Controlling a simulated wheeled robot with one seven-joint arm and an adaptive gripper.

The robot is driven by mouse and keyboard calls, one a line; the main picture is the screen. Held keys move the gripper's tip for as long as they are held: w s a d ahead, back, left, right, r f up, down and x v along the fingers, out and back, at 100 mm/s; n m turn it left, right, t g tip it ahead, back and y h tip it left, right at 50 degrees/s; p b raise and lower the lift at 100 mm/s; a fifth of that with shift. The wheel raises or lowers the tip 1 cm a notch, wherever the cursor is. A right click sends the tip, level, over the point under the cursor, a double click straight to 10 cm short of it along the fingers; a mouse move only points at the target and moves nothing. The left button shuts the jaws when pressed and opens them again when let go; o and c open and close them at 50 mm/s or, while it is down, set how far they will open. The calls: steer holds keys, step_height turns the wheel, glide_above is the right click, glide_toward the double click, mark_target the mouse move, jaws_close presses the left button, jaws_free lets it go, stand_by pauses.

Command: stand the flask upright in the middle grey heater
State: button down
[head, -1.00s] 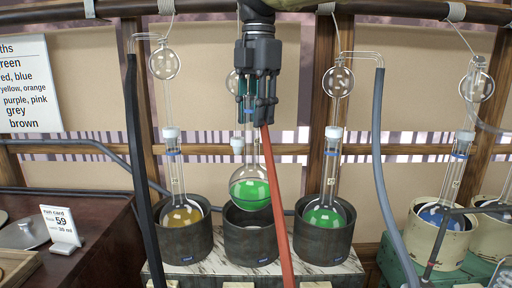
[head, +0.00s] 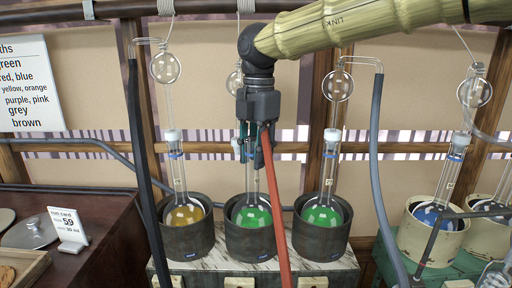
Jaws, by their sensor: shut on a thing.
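A glass flask with green liquid (head: 250,214) stands roughly upright in the middle grey heater (head: 250,243) in the head view. Its round bulb sits down inside the heater's rim. My gripper (head: 248,155) is above the heater, pointing down, shut on the flask's neck near its top. The fingers and the red hose hide part of the neck.
The left grey heater (head: 186,240) holds an orange-yellow flask (head: 184,215), and the right one (head: 320,244) a green flask (head: 324,214). A red hose (head: 273,205) hangs in front of the middle heater. A black hose (head: 146,170) and a grey hose (head: 377,170) hang either side.

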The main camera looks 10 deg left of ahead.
steer(key=shift+f, duration=0.1)
steer(key=c, duration=1.1)
jaws_free()
steer(key=shift+c, duration=0.2)
steer(key=shift+s, duration=0.1)
steer(key=shift+d+r+b, duration=0.1)
steer(key=shift+r+b, duration=1.45)
steer(key=shift+r, duration=2.3)
